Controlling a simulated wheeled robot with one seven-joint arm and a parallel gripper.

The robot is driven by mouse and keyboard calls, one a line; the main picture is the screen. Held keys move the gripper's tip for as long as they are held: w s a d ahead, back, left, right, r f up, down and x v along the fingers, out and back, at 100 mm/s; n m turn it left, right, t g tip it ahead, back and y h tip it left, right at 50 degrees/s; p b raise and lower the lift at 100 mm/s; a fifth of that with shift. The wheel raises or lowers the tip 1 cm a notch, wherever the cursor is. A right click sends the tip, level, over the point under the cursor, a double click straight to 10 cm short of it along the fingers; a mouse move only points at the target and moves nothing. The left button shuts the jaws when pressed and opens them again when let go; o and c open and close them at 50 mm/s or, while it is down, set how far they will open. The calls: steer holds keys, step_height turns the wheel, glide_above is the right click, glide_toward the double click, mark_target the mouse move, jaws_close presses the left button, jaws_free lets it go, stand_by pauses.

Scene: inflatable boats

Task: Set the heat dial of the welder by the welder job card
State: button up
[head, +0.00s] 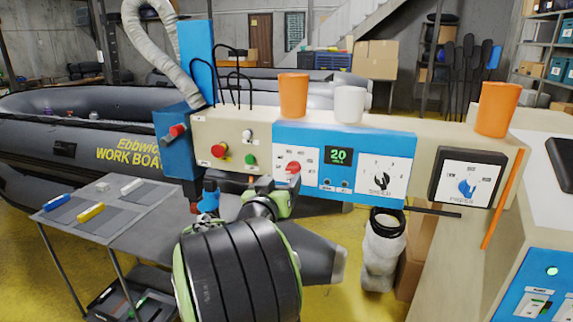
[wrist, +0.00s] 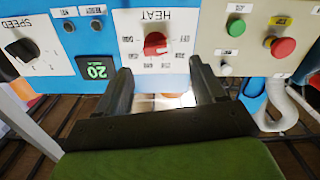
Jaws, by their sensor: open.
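The welder's heat dial is a red knob (wrist: 155,44) on a white plate marked HEAT, upside down in the wrist view; the labels around it are too small to read. In the head view the red knob (head: 293,168) shows just above my arm on the welder's blue panel (head: 310,140). My gripper (wrist: 163,72) is open and empty, its two dark fingers reaching toward the panel on either side below the knob in the wrist view, apart from it. I cannot make out the welder job card.
A green display reading 20 (head: 339,156), a black SPEED knob (head: 381,178) and a blue knob (head: 467,186) lie to the right. Red (head: 220,150) and green buttons (head: 250,160) sit left. Cups stand on top. A grey table (head: 150,215) stands at left.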

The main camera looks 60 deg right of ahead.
mark_target(290, 170)
steer(key=d, duration=0.1)
steer(key=d+p, duration=0.1)
steer(key=d, duration=0.3)
steer(key=shift+w+d+r, duration=0.15)
steer(key=shift+w+d, duration=0.1)
steer(key=shift+w+d+p, duration=0.15)
steer(key=shift+d+p, duration=0.15)
steer(key=shift+d, duration=0.2)
steer(key=c, duration=1.1)
steer(key=shift+o, duration=0.2)
steer(key=shift+a, duration=0.1)
